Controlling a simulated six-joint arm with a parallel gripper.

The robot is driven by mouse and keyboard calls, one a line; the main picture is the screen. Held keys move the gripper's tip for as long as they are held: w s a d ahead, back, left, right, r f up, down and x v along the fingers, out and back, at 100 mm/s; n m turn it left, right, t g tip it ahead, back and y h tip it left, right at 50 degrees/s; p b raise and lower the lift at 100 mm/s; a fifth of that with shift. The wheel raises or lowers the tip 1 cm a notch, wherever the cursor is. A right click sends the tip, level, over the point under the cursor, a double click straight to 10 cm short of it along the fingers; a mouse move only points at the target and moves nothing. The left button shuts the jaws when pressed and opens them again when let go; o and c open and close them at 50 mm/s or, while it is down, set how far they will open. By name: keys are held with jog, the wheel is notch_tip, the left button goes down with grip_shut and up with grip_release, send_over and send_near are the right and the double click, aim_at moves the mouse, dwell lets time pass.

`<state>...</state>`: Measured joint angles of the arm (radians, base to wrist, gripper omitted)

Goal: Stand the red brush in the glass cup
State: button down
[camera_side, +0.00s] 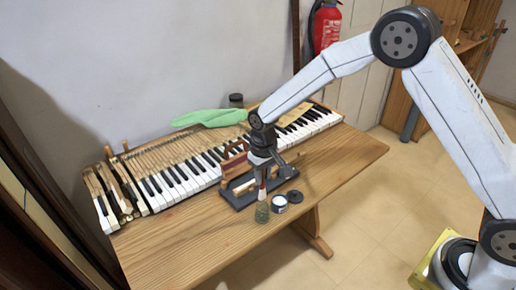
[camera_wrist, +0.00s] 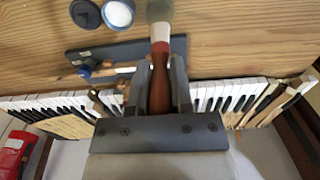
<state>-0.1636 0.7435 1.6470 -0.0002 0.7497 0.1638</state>
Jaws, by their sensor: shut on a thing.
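The red brush is in my gripper (camera_side: 263,172), which is shut on its red-brown handle (camera_wrist: 159,85). In the side view the brush (camera_side: 262,190) hangs roughly upright below the fingers, and its pale lower part shows. The greenish glass cup (camera_side: 262,213) stands on the table directly below, near the front edge. It also shows in the wrist view (camera_wrist: 159,11), cut off by the top edge and in line with the brush's far end. I cannot tell whether the brush tip is inside the cup or just above it.
A white-filled round tin (camera_side: 280,203) and a dark lid (camera_side: 295,196) sit close right of the cup. A dark rack (camera_side: 239,198) with tools stands behind. The piano keyboard (camera_side: 190,175) and green cloth (camera_side: 210,118) lie farther back. The front-left tabletop (camera_side: 180,235) is clear.

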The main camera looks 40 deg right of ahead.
aim_at(263, 199)
jog(key=shift+f, duration=3.25)
jog(key=shift+c, duration=2.2)
grip_release()
jog(key=shift+r, duration=3.85)
jog(key=shift+s+r, duration=0.1)
